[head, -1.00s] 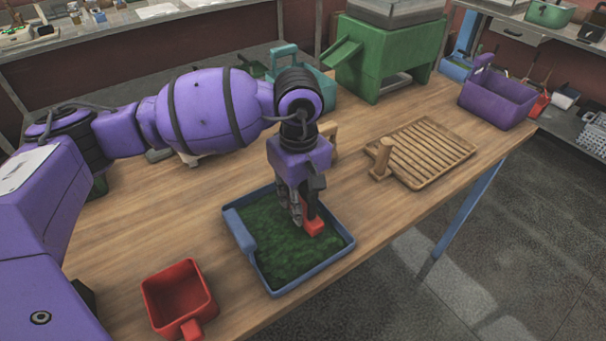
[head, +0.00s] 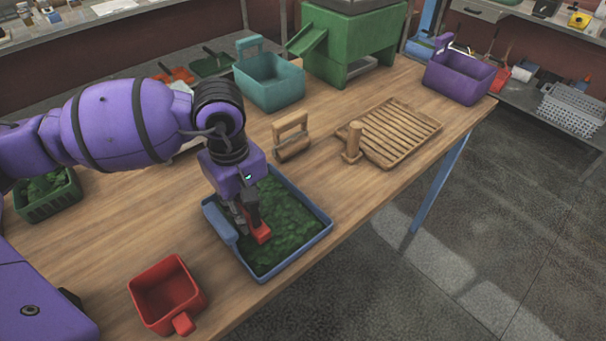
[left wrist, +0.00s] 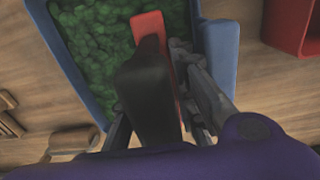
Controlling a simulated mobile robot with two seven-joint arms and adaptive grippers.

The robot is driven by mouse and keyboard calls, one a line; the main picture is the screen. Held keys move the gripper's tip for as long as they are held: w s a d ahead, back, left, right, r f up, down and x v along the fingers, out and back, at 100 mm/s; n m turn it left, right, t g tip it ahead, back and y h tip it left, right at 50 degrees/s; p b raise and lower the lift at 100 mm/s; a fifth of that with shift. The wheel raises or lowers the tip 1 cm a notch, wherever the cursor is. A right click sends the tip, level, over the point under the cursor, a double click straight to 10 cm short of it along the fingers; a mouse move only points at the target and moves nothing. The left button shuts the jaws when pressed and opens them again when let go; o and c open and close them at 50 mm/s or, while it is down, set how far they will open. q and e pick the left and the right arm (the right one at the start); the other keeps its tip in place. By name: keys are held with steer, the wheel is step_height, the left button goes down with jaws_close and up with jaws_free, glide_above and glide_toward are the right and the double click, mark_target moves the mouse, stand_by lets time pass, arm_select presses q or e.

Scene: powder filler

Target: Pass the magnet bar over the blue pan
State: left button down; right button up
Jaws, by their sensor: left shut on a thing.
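The blue pan (head: 322,232) lies on the wooden table and holds dark green lumpy material. My left gripper (head: 246,222) is over the left part of the pan, pointing down. It is shut on the magnet bar (head: 259,233), which has a red body and a black handle. In the left wrist view the black handle (left wrist: 148,90) stands between the fingers and the red bar (left wrist: 150,24) shows over the green lumps. Whether the bar touches the lumps is hard to tell. My right gripper is not in view.
A red scoop or box (head: 165,292) stands in front of the pan. A wooden roller tool (head: 292,140) and a slatted wooden rack (head: 400,128) lie behind. A teal bin (head: 270,82), a green machine (head: 350,45) and a purple bin (head: 458,75) stand farther back.

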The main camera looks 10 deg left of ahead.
arm_select(q)
steer(key=shift+w+d+f+b, duration=0.15)
steer(key=shift+w+d+b, duration=0.4)
steer(key=shift+w+d, duration=0.9)
steer(key=shift+w, duration=0.4)
steer(key=shift+w+d+b, duration=0.8)
steer(key=shift+w+d, duration=0.4)
steer(key=shift+w, duration=0.25)
step_height(320, 180, up, 2)
steer(key=shift+w+r+p, duration=0.1)
steer(key=shift+p, duration=0.25)
steer(key=shift+r+p, duration=0.75)
steer(key=shift+r, duration=1.35)
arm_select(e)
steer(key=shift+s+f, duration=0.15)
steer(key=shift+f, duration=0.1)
